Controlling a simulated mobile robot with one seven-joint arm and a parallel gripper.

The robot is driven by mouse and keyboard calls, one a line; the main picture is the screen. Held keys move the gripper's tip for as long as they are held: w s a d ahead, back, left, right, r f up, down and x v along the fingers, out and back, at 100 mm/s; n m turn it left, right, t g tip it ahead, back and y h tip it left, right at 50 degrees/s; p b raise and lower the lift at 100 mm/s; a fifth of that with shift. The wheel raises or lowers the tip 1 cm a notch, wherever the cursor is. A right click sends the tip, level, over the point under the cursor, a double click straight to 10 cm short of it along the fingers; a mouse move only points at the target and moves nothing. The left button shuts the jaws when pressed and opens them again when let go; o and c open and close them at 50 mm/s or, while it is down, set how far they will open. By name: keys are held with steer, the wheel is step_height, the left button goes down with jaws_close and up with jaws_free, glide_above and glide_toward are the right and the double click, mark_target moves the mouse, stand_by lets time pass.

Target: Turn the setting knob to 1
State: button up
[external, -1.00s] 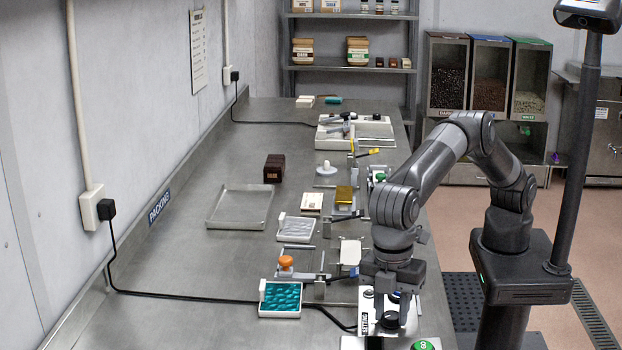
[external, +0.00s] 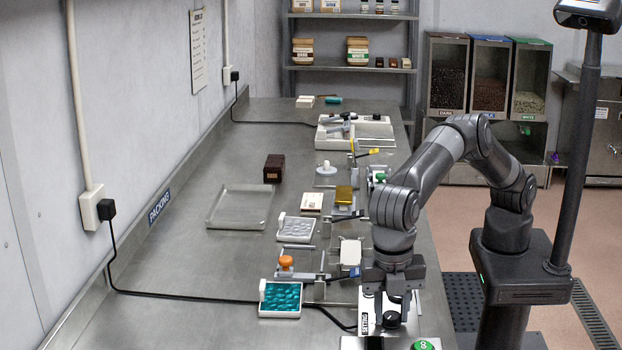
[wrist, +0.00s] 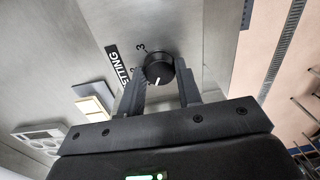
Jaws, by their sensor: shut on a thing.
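The setting knob (wrist: 159,67) is round and black with a white pointer line. In the wrist view it sits between the two fingertips of my gripper (wrist: 161,76), which is shut on it. The pointer faces down in that view, toward my gripper's body. A printed 3 shows at the knob's upper left; another mark at its left is partly hidden by the left finger. A black setting label (wrist: 119,65) lies left of the knob. In the external view the knob (external: 391,319) shows dark below my gripper (external: 392,306), on a pale control panel (external: 366,303).
A green button (external: 423,345) is at the panel's near end. A black cable (external: 200,298) runs across the bench. The bench's left side is largely clear.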

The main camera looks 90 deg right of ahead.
mark_target(388, 315)
steer(key=o, duration=1)
steer(key=shift+c, duration=0.2)
steer(key=shift+r, duration=0.1)
step_height(388, 315, up, 10)
steer(key=shift+w+r, duration=0.2)
steer(key=shift+w, duration=0.1)
stand_by(0.4)
